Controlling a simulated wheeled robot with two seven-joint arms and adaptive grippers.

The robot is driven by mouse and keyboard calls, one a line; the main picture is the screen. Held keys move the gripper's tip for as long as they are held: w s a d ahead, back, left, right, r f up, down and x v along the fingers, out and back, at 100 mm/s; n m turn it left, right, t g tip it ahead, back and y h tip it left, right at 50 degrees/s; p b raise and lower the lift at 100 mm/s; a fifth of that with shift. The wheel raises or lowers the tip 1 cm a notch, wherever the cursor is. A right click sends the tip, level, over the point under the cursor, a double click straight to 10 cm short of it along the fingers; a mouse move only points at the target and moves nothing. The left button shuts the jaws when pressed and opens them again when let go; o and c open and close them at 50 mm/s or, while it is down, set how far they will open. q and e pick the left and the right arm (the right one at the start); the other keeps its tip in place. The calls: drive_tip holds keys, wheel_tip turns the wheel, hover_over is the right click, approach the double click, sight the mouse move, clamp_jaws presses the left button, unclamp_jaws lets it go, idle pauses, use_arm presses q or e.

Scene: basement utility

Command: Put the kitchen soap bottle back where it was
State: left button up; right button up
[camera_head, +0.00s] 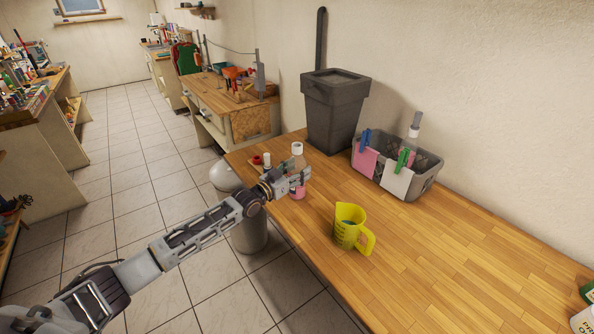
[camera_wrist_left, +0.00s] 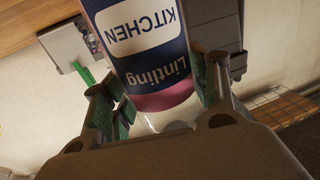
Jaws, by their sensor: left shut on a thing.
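The kitchen soap bottle (camera_head: 297,152) is a clear bottle with a white cap and pink contents, upright near the left end of the wooden table (camera_head: 440,255). In the left wrist view its blue and white label (camera_wrist_left: 146,38) reads "KITCHEN" upside down. My left gripper (camera_head: 300,178) is shut on the bottle, with green-padded fingers on either side of it. I cannot tell whether its base touches the table. My right gripper is out of view.
A yellow measuring jug (camera_head: 347,228) stands in front of the bottle. A small white-capped bottle (camera_head: 267,160) and a red item (camera_head: 256,160) are close on its left. Behind are a dark bin (camera_head: 333,112) and a grey basket (camera_head: 425,182) with hung cloths. The right tabletop is largely clear.

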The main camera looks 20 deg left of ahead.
use_arm(q)
drive_tip(key=o, duration=1.4)
drive_tip(key=shift+f, duration=0.15)
drive_tip(key=shift+c, duration=0.2)
drive_tip(key=shift+r, duration=0.2)
drive_tip(key=v, duration=1.2)
drive_tip(key=shift+b, duration=0.45)
